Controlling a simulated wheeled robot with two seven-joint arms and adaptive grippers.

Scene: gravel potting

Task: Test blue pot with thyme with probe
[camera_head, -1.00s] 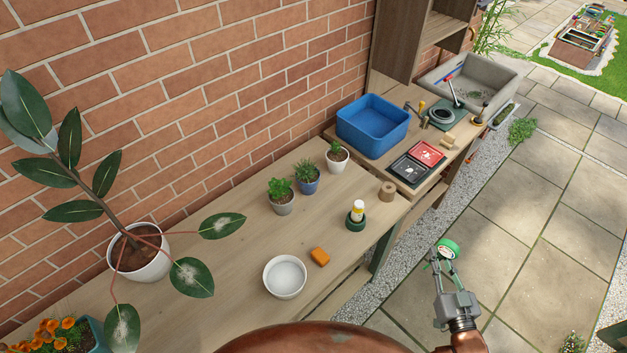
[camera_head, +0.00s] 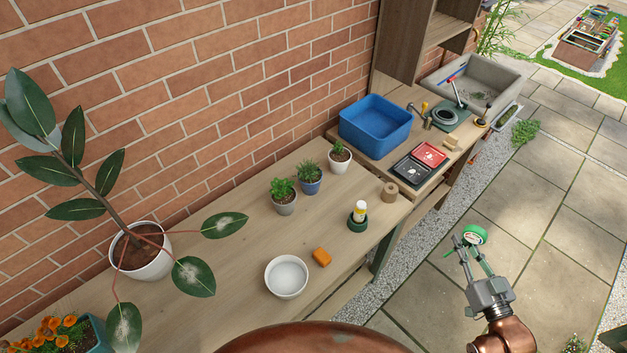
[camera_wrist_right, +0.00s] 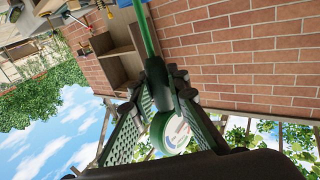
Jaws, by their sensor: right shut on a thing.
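The blue pot (camera_head: 310,188) with its small green plant (camera_head: 309,171) stands upright on the wooden bench, between a grey pot with a leafy herb (camera_head: 284,196) and a white pot with a small plant (camera_head: 339,160). My right gripper (camera_head: 467,251) is shut on the probe (camera_head: 475,235), which has a round green-rimmed head with a pale dial. It is held over the paving, right of the bench and well apart from the blue pot. In the right wrist view the probe's dial (camera_wrist_right: 178,131) sits between the fingers, and its green shaft runs upward. My left gripper is out of view.
A white bowl (camera_head: 286,277), an orange sponge-like block (camera_head: 322,257), a bottle in a green holder (camera_head: 358,216) and a brown roll (camera_head: 390,192) stand on the bench. A blue basin (camera_head: 375,127) is behind. A large potted plant (camera_head: 147,262) is at left.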

